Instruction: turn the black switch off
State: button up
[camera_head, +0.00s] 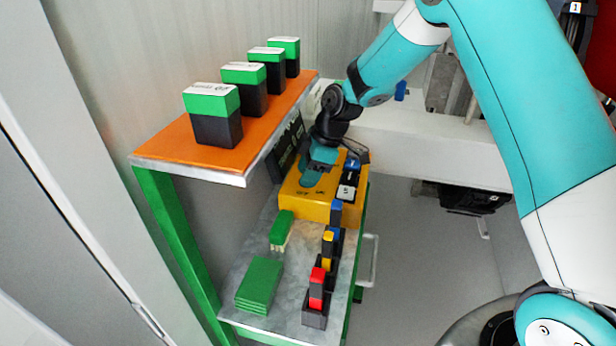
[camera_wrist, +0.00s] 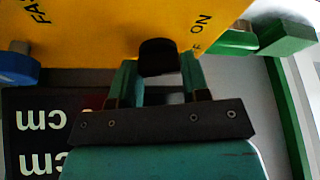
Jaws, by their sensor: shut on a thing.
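The black switch (camera_wrist: 158,57) shows in the wrist view on the face of the yellow box (camera_wrist: 100,30), between my two fingertips. The word ON and part of another word ending in F are printed beside it, to the right. My gripper (camera_wrist: 158,75) is shut on the switch, with one teal finger on each side. In the head view my gripper (camera_head: 318,160) is over the yellow box (camera_head: 322,211) at the back of the cart's lower shelf. The switch itself cannot be made out there.
A blue knob (camera_wrist: 20,68) is at the left in the wrist view. Green-topped black blocks (camera_head: 213,115) stand on the orange upper shelf (camera_head: 165,148) beside my arm. Red (camera_head: 317,285), yellow and blue pieces and green blocks (camera_head: 260,283) occupy the lower shelf.

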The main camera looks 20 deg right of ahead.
jog(key=shift+m+t+h+b, duration=0.4)
jog(key=shift+m+t+b, duration=0.45)
jog(key=shift+m, duration=1.35)
jog(key=shift+r, duration=0.1)
jog(key=o, duration=0.6)
jog(key=shift+o, duration=0.2)
jog(key=b+v, duration=0.1)
jog(key=v, duration=1.6)
jog(key=shift+r, duration=0.2)
jog(key=shift+s, duration=0.15)
jog(key=s+a+m, duration=0.1)
jog(key=s+a, duration=0.2)
jog(key=s, duration=0.6)
jog(key=s+a+f+m+g, duration=0.1)
jog(key=s+a, duration=0.2)
jog(key=s, duration=0.6)
jog(key=s+a+f+m+g, duration=0.1)
jog(key=s+a, duration=0.3)
jog(key=s, duration=0.6)
jog(key=shift+f+m, duration=0.2)
jog(key=shift+m, duration=0.4)
